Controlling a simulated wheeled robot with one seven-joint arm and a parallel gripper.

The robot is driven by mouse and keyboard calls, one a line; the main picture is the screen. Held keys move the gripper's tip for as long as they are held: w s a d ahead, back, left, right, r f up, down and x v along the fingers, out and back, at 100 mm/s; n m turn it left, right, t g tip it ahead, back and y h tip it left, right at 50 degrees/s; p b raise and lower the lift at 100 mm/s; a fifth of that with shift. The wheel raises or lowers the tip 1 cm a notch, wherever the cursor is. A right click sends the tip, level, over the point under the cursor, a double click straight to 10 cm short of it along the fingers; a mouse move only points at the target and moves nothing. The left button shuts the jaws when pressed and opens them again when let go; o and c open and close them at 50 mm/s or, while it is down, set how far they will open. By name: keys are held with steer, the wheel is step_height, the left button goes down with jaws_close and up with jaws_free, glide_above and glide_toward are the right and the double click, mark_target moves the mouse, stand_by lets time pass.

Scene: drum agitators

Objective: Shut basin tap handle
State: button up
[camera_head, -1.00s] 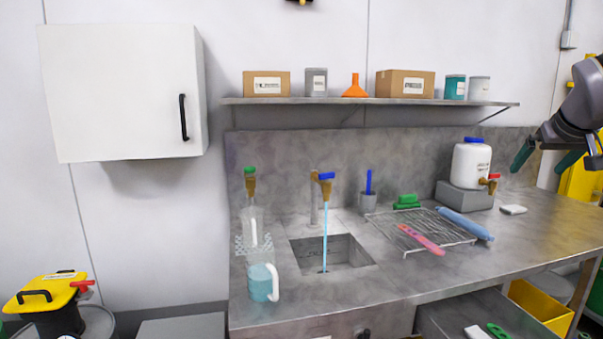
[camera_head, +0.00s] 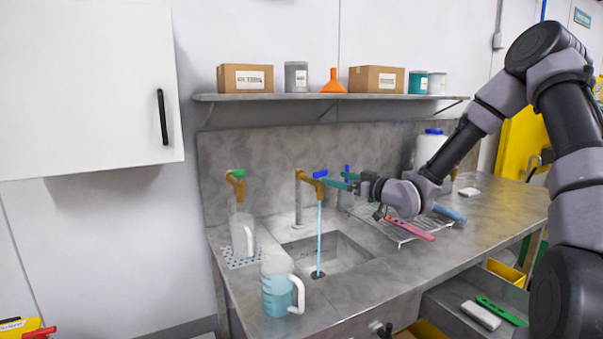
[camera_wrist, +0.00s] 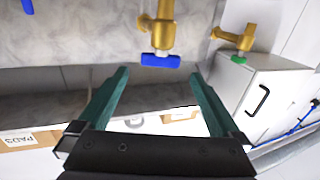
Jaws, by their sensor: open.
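The basin tap (camera_head: 306,180) is brass with a blue handle (camera_head: 320,173), and a blue stream of water (camera_head: 319,230) runs from it into the sink basin (camera_head: 340,250). The handle also shows in the wrist view (camera_wrist: 161,61), between and just beyond my fingertips. My gripper (camera_head: 340,181) is open with green fingers and sits just right of the handle. In the wrist view the gap between the fingertips (camera_wrist: 158,74) is empty. I cannot tell whether a finger touches the handle.
A second tap with a green handle (camera_head: 238,173) stands to the left, above a clear jug (camera_head: 242,235). A jug of blue liquid (camera_head: 276,285) stands at the counter's front. A wire rack with a pink tool (camera_head: 410,228) lies right of the sink. A shelf (camera_head: 320,97) runs above.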

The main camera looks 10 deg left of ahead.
mark_target(313, 182)
steer(key=x, duration=1)
steer(key=shift+w+a, duration=0.15)
steer(key=shift+a, duration=0.15)
